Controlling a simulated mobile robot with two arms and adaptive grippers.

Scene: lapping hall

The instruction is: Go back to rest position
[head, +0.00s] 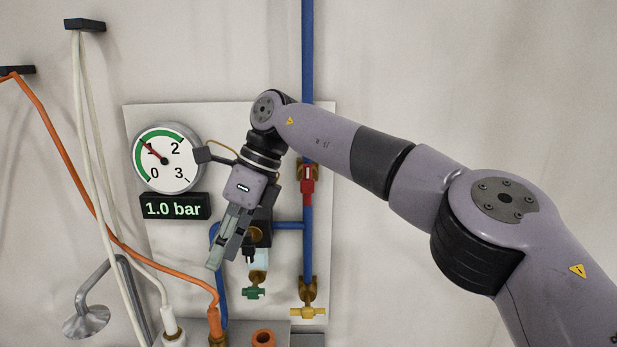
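My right arm comes in from the right and reaches across the wall panel (170,270). My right gripper (217,260) hangs down and to the left in front of the panel, below the pressure gauge (180,178). Its fingers show nearly edge-on, so the gap between them cannot be made out. I see no object carried in it. Behind the gripper is a filter unit with a clear bowl (259,262), partly hidden by it; I cannot tell whether they touch. My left gripper is not in view.
A blue pipe (308,240) carries a red-handled valve (307,186) and a yellow tap (308,312). A green tap (253,293) sits under the bowl. The display (174,207) reads 1.0 bar. Orange (60,150) and white hoses (78,100) hang at left, near a grey metal arm (97,284).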

